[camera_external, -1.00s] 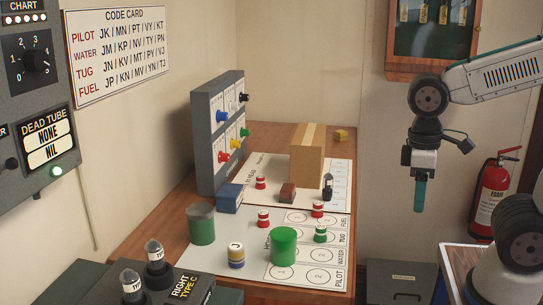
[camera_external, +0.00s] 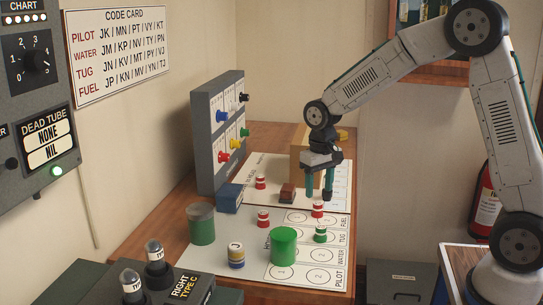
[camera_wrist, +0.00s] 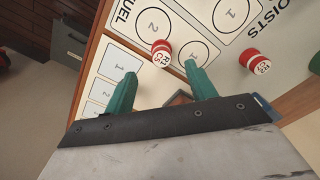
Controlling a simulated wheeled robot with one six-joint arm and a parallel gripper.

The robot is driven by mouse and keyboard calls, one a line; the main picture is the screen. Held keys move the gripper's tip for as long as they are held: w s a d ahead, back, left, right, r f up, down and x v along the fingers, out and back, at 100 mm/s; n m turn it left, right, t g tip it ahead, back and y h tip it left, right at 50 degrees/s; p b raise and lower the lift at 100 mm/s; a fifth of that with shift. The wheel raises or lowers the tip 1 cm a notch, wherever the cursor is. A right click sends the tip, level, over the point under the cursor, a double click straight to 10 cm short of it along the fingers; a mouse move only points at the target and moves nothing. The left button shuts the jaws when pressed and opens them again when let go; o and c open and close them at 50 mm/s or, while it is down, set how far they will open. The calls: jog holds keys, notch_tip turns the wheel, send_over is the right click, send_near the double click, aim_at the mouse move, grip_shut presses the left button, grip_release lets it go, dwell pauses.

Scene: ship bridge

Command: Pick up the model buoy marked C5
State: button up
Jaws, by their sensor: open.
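A small red buoy with a white band (camera_external: 317,209) stands upright on the white sheet near the FUEL row. In the wrist view its top label (camera_wrist: 160,49) appears to read C5, beside a circle marked 2. My gripper (camera_external: 318,197) is just above and behind this buoy, pointing down, with its two green fingers apart and nothing between them. In the wrist view the buoy is just beyond the open fingertips (camera_wrist: 160,68), not touching them. A second red buoy (camera_external: 263,218) stands to the left; its label (camera_wrist: 258,62) is hard to read.
A grey switch panel (camera_external: 205,135) stands on the left.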

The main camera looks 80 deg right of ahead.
aim_at(318, 203)
notch_tip(318, 203, down, 6)
jog(key=shift+a+f, duration=0.15)
jog(key=shift+f, duration=0.05)
jog(key=c, duration=1.1)
